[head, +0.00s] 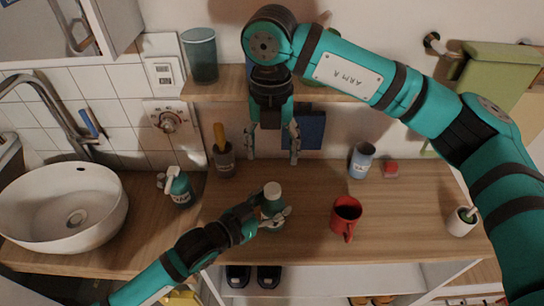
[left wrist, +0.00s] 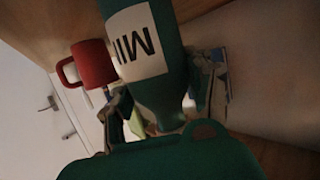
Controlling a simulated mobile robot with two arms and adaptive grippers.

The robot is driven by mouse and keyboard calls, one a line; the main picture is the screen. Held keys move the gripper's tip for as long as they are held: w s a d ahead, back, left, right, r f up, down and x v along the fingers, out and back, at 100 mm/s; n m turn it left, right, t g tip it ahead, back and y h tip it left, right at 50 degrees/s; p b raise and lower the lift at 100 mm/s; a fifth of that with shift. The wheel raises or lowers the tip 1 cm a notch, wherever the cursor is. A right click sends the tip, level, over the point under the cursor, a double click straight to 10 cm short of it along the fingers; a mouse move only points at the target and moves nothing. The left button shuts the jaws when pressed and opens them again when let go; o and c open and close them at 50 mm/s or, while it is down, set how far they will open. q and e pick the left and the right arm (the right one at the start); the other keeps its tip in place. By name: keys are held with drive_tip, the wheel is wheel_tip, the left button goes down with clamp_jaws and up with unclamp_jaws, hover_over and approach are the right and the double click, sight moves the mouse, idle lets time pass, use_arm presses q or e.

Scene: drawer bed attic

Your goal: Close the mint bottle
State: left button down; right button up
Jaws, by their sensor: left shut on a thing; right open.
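The mint bottle, green with a white label, stands in my left gripper (head: 272,216) over the wooden counter. In the left wrist view the bottle (left wrist: 150,50) fills the middle, and the visible label letters read "MI". My left gripper is shut on the bottle's body, with fingers on both sides. My right gripper (head: 271,155) is open and empty, pointing down above and behind the bottle, apart from it.
A red mug (head: 346,214) stands right of the bottle. A teal pump bottle (head: 180,188) and white basin (head: 62,208) are left. A shelf (head: 225,90) runs above.

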use_arm(q)
drive_tip(key=shift+c, duration=2.1)
unclamp_jaws()
drive_tip(key=v, duration=1.2)
drive_tip(key=shift+a, duration=0.1)
